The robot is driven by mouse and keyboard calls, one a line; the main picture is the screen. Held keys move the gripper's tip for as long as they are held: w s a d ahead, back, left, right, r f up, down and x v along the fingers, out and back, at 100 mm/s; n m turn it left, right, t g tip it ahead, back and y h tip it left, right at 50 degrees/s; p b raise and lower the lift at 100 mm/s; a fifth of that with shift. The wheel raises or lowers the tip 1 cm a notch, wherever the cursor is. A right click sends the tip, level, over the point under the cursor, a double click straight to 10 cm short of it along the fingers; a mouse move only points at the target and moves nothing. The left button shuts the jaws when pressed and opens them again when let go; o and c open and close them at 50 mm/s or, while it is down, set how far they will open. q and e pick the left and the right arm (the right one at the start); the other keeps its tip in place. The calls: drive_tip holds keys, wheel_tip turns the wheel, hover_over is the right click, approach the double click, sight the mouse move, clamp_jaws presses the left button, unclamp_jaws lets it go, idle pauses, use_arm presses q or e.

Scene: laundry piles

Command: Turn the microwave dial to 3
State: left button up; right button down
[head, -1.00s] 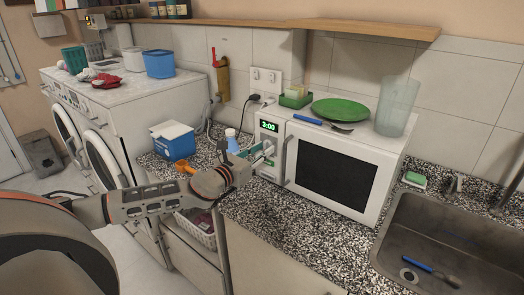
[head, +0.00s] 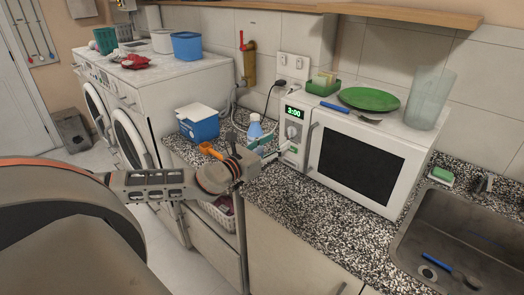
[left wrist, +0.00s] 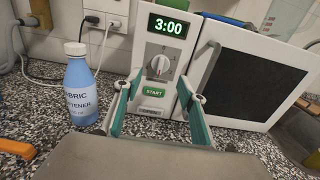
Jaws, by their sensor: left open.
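The white microwave (head: 362,163) stands on the speckled counter, its green display (head: 294,112) reading 3:00. The display also reads 3:00 in the left wrist view (left wrist: 167,26). The round dial (left wrist: 158,65) is below it, with a green START button (left wrist: 153,92) lower down. The dial also shows in the head view (head: 291,131). My left gripper (head: 271,149) is in front of the control panel, open and empty. In the left wrist view its two fingers (left wrist: 158,98) are spread below and either side of the dial, apart from it. My right gripper is not in view.
A blue bottle (left wrist: 80,82) stands left of the panel. A green plate (head: 369,99), a spatula (head: 350,112) and a clear tumbler (head: 430,97) are on the microwave. A sink (head: 455,235) is at right. A blue box (head: 198,127) sits further left on the counter.

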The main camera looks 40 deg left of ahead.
use_arm(q)
drive_tip(key=s, duration=0.6)
drive_tip(key=shift+s+a, duration=0.15)
drive_tip(key=shift+a, duration=0.05)
idle(0.4)
drive_tip(key=s+d+f+n+g+y, duration=0.35)
drive_tip(key=s+f+n+g, duration=0.25)
drive_tip(key=s+f+n, duration=0.7)
drive_tip(key=s+d+f+n+g+y, duration=0.2)
drive_tip(key=s+d+f+n+g, duration=0.4)
drive_tip(key=s+n, duration=0.8)
drive_tip(key=w+d+f+n+t+h, duration=0.2)
drive_tip(key=d+f+n+h, duration=0.1)
drive_tip(key=d+f, duration=0.3)
drive_tip(key=w+d+f+n+t+h, duration=0.2)
drive_tip(key=d+f, duration=0.4)
drive_tip(key=f, duration=0.5)
drive_tip(key=shift+f+n+h, duration=0.3)
drive_tip(key=shift+n+h, duration=0.1)
drive_tip(key=shift+h, duration=0.25)
